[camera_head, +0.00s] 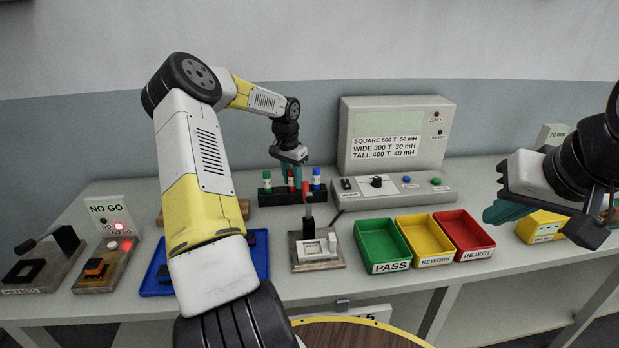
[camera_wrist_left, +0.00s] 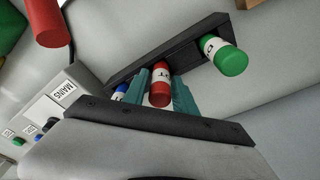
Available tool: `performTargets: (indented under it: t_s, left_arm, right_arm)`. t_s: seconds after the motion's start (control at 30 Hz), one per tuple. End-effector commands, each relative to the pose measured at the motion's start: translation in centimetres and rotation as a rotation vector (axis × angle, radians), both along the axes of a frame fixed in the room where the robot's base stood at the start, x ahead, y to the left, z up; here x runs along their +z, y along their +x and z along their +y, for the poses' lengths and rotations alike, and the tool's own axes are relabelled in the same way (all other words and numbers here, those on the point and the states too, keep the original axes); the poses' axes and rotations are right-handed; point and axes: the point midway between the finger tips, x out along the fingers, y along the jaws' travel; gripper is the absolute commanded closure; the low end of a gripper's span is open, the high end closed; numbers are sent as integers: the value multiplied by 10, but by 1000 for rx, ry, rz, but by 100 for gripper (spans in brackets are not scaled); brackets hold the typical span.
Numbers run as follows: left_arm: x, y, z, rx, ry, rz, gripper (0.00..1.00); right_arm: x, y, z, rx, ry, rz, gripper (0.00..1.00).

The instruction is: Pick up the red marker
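The red marker (camera_head: 291,181) stands upright in the middle of a dark rack (camera_head: 284,200), between a green-capped and a blue-capped marker. My left gripper (camera_head: 298,176) is over the rack, pointing down at the red marker. In the left wrist view the red marker (camera_wrist_left: 160,92) shows between the two teal fingers (camera_wrist_left: 161,84), one on each side. The fingers look apart, with a narrow gap beside the marker; firm contact is not visible. My right gripper (camera_head: 508,211) is at the right above the table, away from the rack; its finger opening is not clear.
The green-capped marker (camera_head: 267,181) and blue-capped marker (camera_head: 316,179) stand close on either side. A red-handled press (camera_head: 318,250) is in front of the rack. A meter box (camera_head: 396,140) is right of it. Green (camera_head: 381,246), yellow (camera_head: 425,240) and red (camera_head: 464,235) trays lie further right.

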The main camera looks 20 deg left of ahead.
Motion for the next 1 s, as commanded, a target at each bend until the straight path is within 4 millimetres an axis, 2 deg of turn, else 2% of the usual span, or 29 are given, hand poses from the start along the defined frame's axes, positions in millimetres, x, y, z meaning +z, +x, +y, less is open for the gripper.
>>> performTargets:
  t_s: [0.03, 0.13, 0.43, 0.53, 1.0]
  left_arm:
    - [0, 0, 0, 0, 0, 0, 79]
    - [0, 0, 0, 0, 0, 0, 99]
    - [1, 0, 0, 0, 0, 0, 100]
    - [7, 0, 0, 0, 1, -1, 100]
    - [90, 1, 0, -1, 1, -3, 100]
  right_arm:
    - [0, 0, 0, 0, 0, 0, 100]
    - [0, 0, 0, 0, 0, 0, 100]
    - [0, 0, 0, 0, 0, 0, 100]
    - [0, 0, 0, 0, 0, 0, 100]
    - [0, 0, 0, 0, 0, 0, 100]
